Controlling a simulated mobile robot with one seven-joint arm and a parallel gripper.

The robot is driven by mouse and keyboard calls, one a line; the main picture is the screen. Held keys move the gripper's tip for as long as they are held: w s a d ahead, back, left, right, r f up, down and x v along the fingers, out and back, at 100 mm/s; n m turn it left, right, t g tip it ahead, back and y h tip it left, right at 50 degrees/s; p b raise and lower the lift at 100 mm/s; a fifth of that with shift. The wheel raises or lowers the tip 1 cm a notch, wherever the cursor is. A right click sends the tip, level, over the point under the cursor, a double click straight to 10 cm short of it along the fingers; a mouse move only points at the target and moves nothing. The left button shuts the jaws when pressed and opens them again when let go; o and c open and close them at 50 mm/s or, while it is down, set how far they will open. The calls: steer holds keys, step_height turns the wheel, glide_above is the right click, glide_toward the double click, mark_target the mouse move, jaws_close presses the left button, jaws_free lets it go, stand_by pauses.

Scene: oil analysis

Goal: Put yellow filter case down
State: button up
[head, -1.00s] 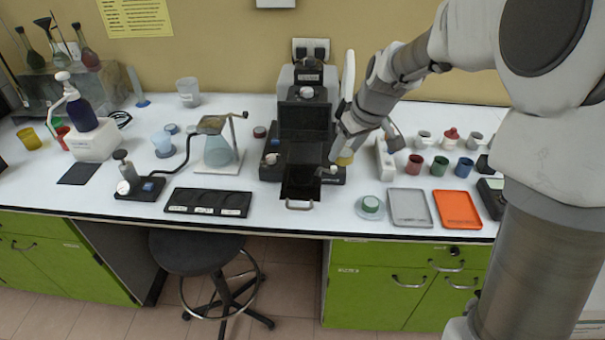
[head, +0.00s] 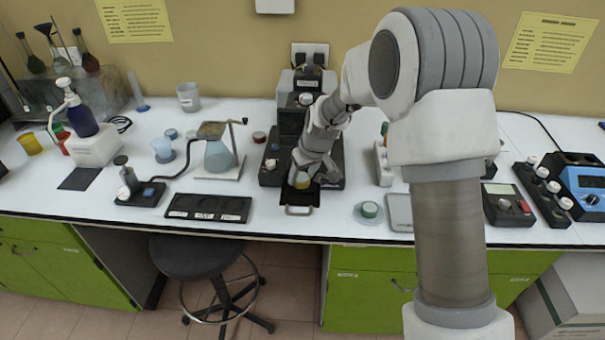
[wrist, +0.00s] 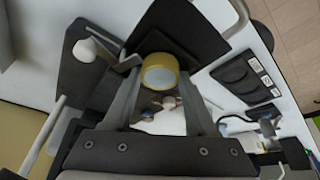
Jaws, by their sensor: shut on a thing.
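The yellow filter case (head: 302,182) is a small round ring-like piece with a pale centre. In the wrist view the yellow filter case (wrist: 160,73) sits between the two fingertips. My gripper (wrist: 158,78) is shut on it. In the head view my gripper (head: 303,175) points down over the pulled-out black tray (head: 299,198) of the dark device. The case is low over this tray; whether it touches the tray I cannot tell. The tray also shows in the wrist view (wrist: 165,43).
The dark device (head: 289,118) stands behind the tray. A black three-slot holder (head: 207,207) lies to the left.

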steer(key=shift+f, duration=0.2)
steer(key=o, duration=1)
steer(key=shift+r, duration=0.1)
steer(key=shift+o, duration=0.2)
steer(key=shift+r, duration=0.1)
